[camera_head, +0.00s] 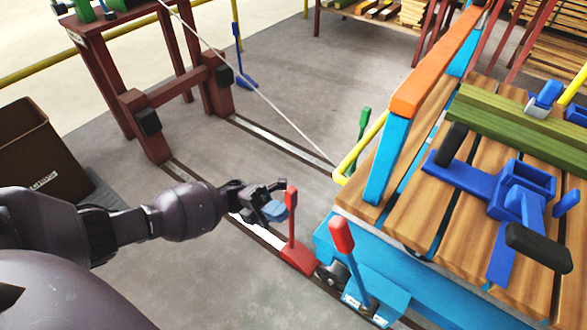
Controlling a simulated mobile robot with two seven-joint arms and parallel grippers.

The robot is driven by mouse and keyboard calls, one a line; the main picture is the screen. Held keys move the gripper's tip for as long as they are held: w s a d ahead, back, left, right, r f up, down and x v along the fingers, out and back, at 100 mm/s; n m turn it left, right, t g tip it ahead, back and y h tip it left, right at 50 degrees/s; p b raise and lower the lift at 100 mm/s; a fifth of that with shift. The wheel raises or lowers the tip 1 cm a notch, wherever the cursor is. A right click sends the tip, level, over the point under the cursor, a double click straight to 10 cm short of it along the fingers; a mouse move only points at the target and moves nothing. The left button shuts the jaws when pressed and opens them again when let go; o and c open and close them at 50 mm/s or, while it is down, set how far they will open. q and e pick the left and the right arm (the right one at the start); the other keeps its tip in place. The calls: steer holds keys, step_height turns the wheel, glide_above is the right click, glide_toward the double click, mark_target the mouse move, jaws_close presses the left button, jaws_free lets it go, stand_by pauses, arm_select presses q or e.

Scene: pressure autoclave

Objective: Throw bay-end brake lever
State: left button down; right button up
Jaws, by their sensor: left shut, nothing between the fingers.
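A lever with a red grip (341,235) and a blue shaft stands tilted on a light-blue bracket at the near end of the light-blue cart (390,280). Just left of it, a red upright lever (291,215) rises from a red block (298,255) by the floor rail. I cannot tell from labels which is the bay-end brake lever. My left gripper (279,209) is shut and empty. It is close to the red upright lever's left side; whether they touch is unclear. My right gripper is not in view.
The cart has a wooden slat deck with green beams (510,120) and a blue clamp (515,195) on it. A green lever (363,128) stands behind its yellow rail. A dark-red frame (150,100) and a brown bin (40,160) are at left.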

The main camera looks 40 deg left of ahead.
arm_select(q)
glide_toward(339, 232)
steer(key=w+d, duration=0.1)
steer(key=d, duration=0.4)
steer(key=shift+w+d+f+p, duration=0.25)
steer(key=shift+d+f+p, duration=0.05)
steer(key=shift+d+f, duration=0.05)
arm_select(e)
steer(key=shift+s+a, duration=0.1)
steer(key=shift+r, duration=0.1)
arm_select(q)
steer(key=shift+w+d+r+y+p, duration=0.1)
steer(key=shift+d+r+y+p, duration=0.3)
steer(key=shift+d+r+p, duration=0.5)
steer(key=shift+d+r, duration=0.2)
steer(key=shift+d, duration=0.15)
steer(key=shift+d+y+p, duration=0.3)
steer(key=shift+y+p, duration=0.05)
steer(key=shift+y, duration=0.05)
steer(key=shift+f, duration=0.2)
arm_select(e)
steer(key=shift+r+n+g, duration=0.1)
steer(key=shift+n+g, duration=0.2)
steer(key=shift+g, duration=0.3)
